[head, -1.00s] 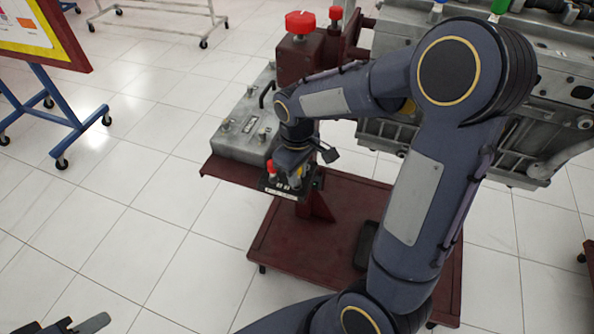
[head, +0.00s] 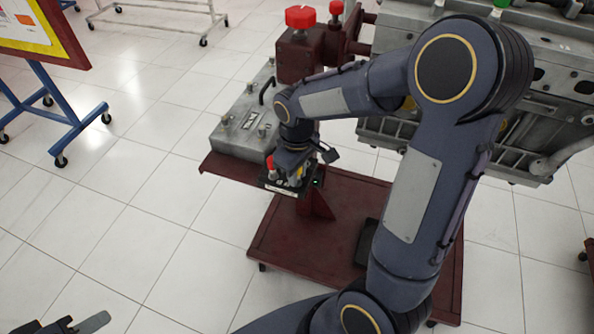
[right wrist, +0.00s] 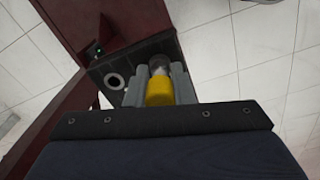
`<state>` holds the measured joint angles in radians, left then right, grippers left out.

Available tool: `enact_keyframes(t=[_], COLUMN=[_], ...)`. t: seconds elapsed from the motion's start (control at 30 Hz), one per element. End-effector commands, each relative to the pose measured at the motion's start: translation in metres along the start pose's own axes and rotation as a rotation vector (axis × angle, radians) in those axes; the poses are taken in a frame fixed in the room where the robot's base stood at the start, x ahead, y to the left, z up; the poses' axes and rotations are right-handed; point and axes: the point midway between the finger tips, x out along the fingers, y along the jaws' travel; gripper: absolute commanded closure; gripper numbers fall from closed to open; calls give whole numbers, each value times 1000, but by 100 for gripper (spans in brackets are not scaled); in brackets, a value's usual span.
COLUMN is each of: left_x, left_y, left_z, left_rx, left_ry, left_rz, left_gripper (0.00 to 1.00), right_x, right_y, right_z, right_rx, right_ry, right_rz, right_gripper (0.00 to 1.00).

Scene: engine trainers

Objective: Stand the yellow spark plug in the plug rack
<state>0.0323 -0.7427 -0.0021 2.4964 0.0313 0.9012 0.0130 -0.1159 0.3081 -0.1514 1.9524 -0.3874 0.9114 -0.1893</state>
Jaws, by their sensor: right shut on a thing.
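The yellow spark plug (right wrist: 160,92) is between the fingers of my right gripper (right wrist: 160,88), which is shut on it. Its pale and metal end points toward the black plug rack (right wrist: 130,66), over or at the rack's surface; I cannot tell how deep it sits. An empty round hole (right wrist: 114,81) shows in the rack beside the left finger. In the head view my right gripper (head: 292,173) is at the rack (head: 270,187), next to a red-topped plug (head: 270,163). My left gripper (head: 85,325) is partly cut off at the bottom left, away from the rack.
The rack sits on a dark red stand (head: 350,240) with a wheeled base. A grey battery-like box (head: 240,128) lies on a shelf behind the rack. A large grey engine (head: 550,140) stands at right.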

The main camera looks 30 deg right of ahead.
Motion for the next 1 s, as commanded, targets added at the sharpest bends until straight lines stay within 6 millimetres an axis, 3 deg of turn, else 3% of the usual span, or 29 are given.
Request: enact_keyframes(t=[0.37,0.4,0.57,0.87,1.0], left_x=[1,1,1,1,-3], left_y=[-1,-1,-1,0,1], left_z=[1,1,1,0,-2], left_rx=[0,0,0,0,0], left_ry=[0,0,0,0,0], left_rz=[0,0,0,0,0], left_gripper=[64,64,64,64,64], right_x=[3,3,3,0,-16], right_y=[0,0,0,0,0], right_z=[0,0,0,0,0], right_rx=[0,0,0,0,0], right_ry=[0,0,0,0,3], right_rz=[0,0,0,0,1], right_gripper=[100,74,54,53,53])
